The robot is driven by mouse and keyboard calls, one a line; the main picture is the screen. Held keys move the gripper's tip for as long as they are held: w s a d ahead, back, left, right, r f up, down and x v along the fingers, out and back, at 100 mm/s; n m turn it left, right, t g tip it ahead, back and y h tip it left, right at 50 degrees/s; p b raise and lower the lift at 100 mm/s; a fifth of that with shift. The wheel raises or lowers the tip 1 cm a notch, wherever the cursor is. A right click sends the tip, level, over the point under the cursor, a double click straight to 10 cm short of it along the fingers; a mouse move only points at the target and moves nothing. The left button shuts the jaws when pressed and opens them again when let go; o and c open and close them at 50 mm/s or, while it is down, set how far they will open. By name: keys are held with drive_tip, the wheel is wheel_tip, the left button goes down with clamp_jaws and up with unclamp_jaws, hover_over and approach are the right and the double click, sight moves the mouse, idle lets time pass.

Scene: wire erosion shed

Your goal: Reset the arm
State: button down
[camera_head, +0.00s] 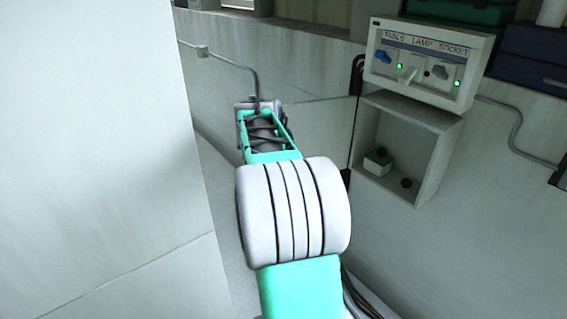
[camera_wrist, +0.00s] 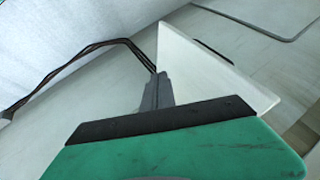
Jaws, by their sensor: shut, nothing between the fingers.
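My arm, turquoise and white, reaches up from the bottom of the head view to a turquoise open-framed section near the top middle. My gripper (camera_wrist: 160,76) shows in the wrist view, with its grey fingers together above a black strip and a green body. Nothing is held between the fingers. In the head view I cannot make out the fingers at the arm's far end. A pale, pointed panel (camera_wrist: 205,68) stands behind the fingers in the wrist view; I cannot tell whether they touch it.
A white panel labelled TABLE LAMP SOCKET (camera_head: 415,68) is on the wall at the right. A large pale surface (camera_head: 90,150) fills the left. Dark cables (camera_wrist: 75,62) run behind my gripper.

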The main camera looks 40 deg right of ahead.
drive_tip(key=a+r, duration=0.4)
drive_tip(key=s+a+f+n+g+y, duration=0.2)
drive_tip(key=s+a+f+n+y, duration=0.35)
drive_tip(key=a+f+n, duration=0.75)
drive_tip(key=s+a+f+n, duration=0.2)
drive_tip(key=s+a, duration=0.2)
drive_tip(key=a, duration=0.3)
drive_tip(key=s+a+f+n, duration=0.1)
drive_tip(key=s+a+n, duration=0.2)
drive_tip(key=s+a, duration=0.3)
drive_tip(key=w+a+r+n+t+p, duration=0.1)
drive_tip(key=a+r+n, duration=0.2)
drive_tip(key=a, duration=0.7)
wheel_tip(320, 180, up, 2)
drive_tip(key=shift+a+n+t+y, duration=0.3)
drive_tip(key=shift+a+y, duration=0.1)
drive_tip(key=shift+y, duration=0.05)
drive_tip(key=shift+a, duration=0.1)
